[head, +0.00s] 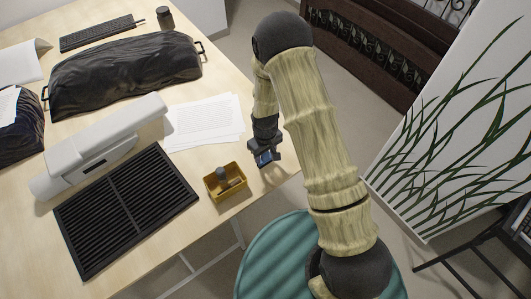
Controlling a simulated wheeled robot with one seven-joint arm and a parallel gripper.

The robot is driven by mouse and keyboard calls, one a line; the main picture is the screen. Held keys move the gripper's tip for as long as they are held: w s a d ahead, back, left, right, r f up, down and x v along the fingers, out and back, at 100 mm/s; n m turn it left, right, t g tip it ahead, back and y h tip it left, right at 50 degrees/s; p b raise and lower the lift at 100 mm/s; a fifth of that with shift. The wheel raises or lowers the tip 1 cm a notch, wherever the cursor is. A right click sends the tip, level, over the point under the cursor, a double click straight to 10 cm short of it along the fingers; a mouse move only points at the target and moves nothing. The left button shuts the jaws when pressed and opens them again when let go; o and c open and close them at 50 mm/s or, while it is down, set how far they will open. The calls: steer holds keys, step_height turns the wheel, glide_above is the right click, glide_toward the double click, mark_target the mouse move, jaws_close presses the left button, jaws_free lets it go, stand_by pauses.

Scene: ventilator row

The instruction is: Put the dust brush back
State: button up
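My gripper (263,160) points down near the table's right edge, to the right of a small yellow box and a little apart from it. It is small and dark here, and a bluish patch shows between or on its fingers; I cannot tell whether that is a held object or part of the gripper. The yellow box (241,194) is open-topped and stands near the table edge. In it are a grey rounded thing (221,173) and a thin dark thing. I cannot say for sure which thing is the dust brush.
A black slatted grille (125,210) lies left of the box, beside a long white unit (105,146). White papers (205,123) lie behind the box. A black bag (125,73), a keyboard (97,33) and a dark jar (165,17) are farther back. A teal round seat (275,262) stands below.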

step_height(320, 180, up, 12)
steer(key=b, duration=0.2)
steer(key=shift+r+b, duration=0.15)
steer(key=shift+b, duration=0.15)
stand_by(0.5)
steer(key=shift+s, duration=0.1)
steer(key=shift+r, duration=0.1)
stand_by(0.4)
steer(key=s+d+r+m+t, duration=0.2)
steer(key=s+d+r+m, duration=0.4)
steer(key=s+d+r, duration=0.6)
steer(key=shift+d+m+t, duration=0.3)
steer(key=shift+d+m, duration=0.1)
steer(key=shift+d, duration=0.4)
steer(key=shift+s, duration=0.1)
